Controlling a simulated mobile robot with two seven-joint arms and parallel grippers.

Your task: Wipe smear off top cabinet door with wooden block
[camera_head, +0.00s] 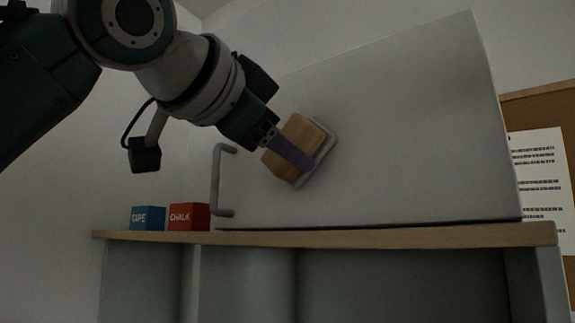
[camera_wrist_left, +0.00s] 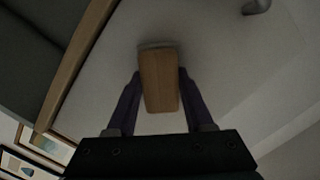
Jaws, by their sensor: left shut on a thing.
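The wooden block (camera_head: 294,148) is brown with a pale grey pad on its far face. My left gripper (camera_head: 296,156) is shut on the block, with a purple finger along its side. In the left wrist view the block (camera_wrist_left: 159,82) sits between both fingers of the gripper (camera_wrist_left: 158,92). The pad lies at or very near the white cabinet door (camera_head: 410,120); I cannot tell if it touches. No smear shows on the visible door; the area behind the block is hidden. My right gripper is not in view.
A grey handle (camera_head: 218,180) stands out at the door's left edge. A blue box (camera_head: 148,218) and a red box (camera_head: 188,217) stand on the wooden shelf edge (camera_head: 380,236) below. A corkboard with paper (camera_head: 540,180) hangs at right.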

